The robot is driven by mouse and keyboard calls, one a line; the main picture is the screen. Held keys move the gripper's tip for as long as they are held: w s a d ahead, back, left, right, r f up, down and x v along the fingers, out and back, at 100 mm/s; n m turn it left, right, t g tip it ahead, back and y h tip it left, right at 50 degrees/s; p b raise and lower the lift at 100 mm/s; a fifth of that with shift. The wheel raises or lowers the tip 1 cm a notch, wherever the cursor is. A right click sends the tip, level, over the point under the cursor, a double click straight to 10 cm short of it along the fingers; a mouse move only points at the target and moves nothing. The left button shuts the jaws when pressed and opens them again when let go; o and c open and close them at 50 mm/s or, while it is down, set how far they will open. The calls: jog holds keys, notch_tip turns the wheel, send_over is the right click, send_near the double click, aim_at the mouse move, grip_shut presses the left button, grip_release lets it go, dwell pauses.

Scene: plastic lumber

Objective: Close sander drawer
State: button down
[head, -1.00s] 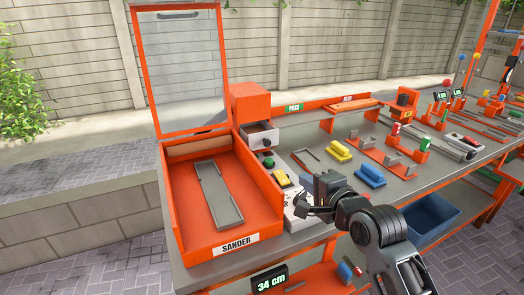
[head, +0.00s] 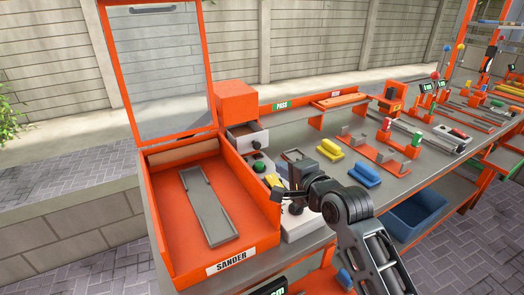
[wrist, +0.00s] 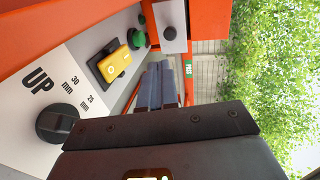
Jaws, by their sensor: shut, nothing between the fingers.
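The sander drawer (head: 248,138) has a white front with a dark round knob and sits under an orange housing (head: 237,101) behind the sander box. It stands partly pulled out, with its open inside showing. In the wrist view the drawer front (wrist: 173,17) is at the top, beyond my fingers. My gripper (head: 292,188) is in front of the drawer, over the control panel, and apart from it. Its fingers (wrist: 160,75) are together and empty in the wrist view. In the head view the gripper's own body partly hides the fingertips.
The orange sander box (head: 270,190) stands left with its clear lid (head: 160,70) raised and a grey part (head: 205,205) inside. The control panel has a green button (head: 259,166), yellow switch (head: 272,181) and black dial (wrist: 57,123). Yellow and blue blocks lie right.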

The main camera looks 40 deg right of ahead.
jog(key=p, duration=0.1)
send_near(252, 139)
jog(key=w+f, duration=0.1)
jog(key=w+d+f, duration=0.1)
jog(key=w+f, duration=0.1)
jog(key=shift+d+f, duration=0.15)
jog(key=shift+f, duration=0.05)
jog(key=shift+w, duration=0.1)
jog(key=shift+w+d, duration=0.1)
jog(key=shift+w, duration=0.3)
jog(key=x, duration=0.3)
jog(key=r+b+x, duration=0.1)
jog(key=x, duration=0.2)
jog(key=shift+w+d+r, duration=0.1)
jog(key=shift+w+r, duration=0.05)
jog(key=shift+w, duration=0.3)
jog(key=shift+w+r, duration=0.1)
jog(key=shift+r, duration=0.15)
